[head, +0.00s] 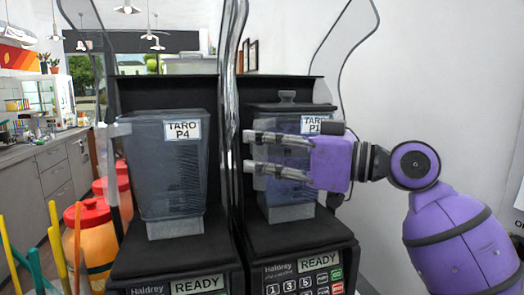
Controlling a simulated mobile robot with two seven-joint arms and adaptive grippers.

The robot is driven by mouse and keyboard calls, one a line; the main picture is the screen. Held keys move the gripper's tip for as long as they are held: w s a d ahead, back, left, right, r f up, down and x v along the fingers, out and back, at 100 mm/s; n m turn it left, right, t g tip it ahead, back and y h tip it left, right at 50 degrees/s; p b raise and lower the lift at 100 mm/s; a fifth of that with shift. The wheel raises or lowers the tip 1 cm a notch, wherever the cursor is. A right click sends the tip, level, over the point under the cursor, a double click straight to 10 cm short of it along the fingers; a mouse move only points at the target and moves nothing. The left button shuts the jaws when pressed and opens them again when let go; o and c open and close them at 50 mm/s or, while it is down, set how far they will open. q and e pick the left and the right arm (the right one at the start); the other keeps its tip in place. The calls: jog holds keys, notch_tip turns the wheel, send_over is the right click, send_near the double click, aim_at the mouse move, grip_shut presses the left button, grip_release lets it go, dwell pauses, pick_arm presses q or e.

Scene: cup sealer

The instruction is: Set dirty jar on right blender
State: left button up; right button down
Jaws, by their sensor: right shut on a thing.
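The right blender (292,237) has a black body, a raised clear cover and a keypad whose display reads READY. A clear bluish jar (284,196), labelled TARO P1, stands upright at its platform. The jar has a knobbed lid (288,103). I cannot tell from its look whether it is dirty, nor whether its grey base is fully seated. My purple right gripper (250,153) comes in from the right and is shut on this jar, its fingers across the jar's front. The exact contact is hidden. My left gripper is not in view.
The left blender (175,258) stands close beside, holding a jar (160,180) labelled TARO P4 with its handle to the left. Clear raised covers rise above both blenders. Orange containers with red lids (90,212) stand at the left. A white wall is at the right.

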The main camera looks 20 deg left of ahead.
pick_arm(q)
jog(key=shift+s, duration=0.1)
pick_arm(e)
jog(key=shift+r, duration=0.15)
jog(key=c, duration=1.7)
grip_release()
jog(key=shift+s, duration=0.1)
jog(key=shift+f, duration=0.35)
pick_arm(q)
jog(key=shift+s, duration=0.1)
pick_arm(e)
jog(key=d, duration=0.8)
jog(key=s+d, duration=0.1)
jog(key=d, duration=0.3)
jog(key=shift+s+r, duration=0.1)
jog(key=shift+r, duration=0.1)
